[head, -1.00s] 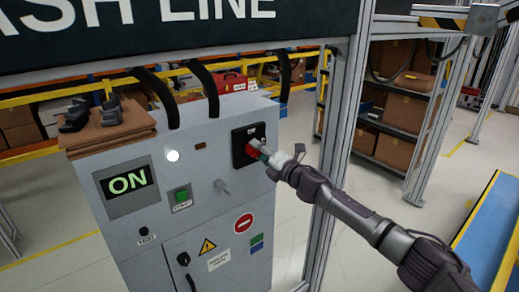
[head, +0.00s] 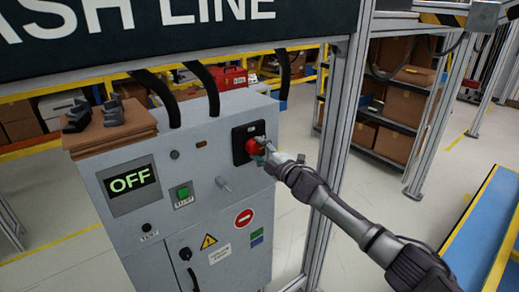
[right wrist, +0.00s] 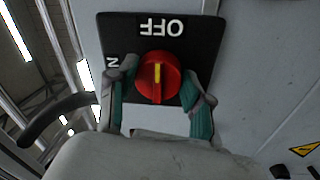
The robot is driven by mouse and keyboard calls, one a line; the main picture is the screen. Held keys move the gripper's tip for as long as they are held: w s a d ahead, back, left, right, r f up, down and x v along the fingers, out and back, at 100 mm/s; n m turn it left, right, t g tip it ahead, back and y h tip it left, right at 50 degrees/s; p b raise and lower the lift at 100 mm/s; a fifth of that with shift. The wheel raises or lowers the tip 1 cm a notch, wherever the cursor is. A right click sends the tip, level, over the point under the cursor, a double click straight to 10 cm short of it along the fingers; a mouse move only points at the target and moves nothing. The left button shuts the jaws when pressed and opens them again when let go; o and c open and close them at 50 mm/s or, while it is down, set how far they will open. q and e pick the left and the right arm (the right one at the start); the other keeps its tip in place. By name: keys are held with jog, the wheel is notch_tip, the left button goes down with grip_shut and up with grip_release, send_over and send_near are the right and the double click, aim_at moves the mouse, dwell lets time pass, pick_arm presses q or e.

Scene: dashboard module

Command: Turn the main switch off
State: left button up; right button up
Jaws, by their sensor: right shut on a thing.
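The main switch is a red rotary knob (head: 253,146) on a black plate (head: 238,141), at the upper right of the grey cabinet's front. The right wrist view shows the knob (right wrist: 158,76) close up, its yellow mark lined up toward the OFF label (right wrist: 162,27). My right gripper (head: 261,153) is shut on the knob, with one teal-padded finger on either side of it (right wrist: 161,86). The cabinet display (head: 130,180) reads OFF in green. The knob's edges are partly hidden by the fingers. My left gripper is not in view.
The grey cabinet (head: 225,205) also carries a green button (head: 184,193), a small lever (head: 223,184) and a dark round lamp (head: 174,155). A metal post (head: 340,130) stands just right of it. A blue conveyor (head: 490,235) lies at the far right.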

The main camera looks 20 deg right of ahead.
jog(key=shift+f, duration=0.15)
dwell(0.3)
jog(key=o, duration=1.2)
jog(key=shift+c, duration=0.2)
jog(key=shift+s+d, duration=0.1)
jog(key=shift+s, duration=0.1)
jog(key=v, duration=1.1)
jog(key=shift+s, duration=0.3)
jog(key=shift+d, duration=0.1)
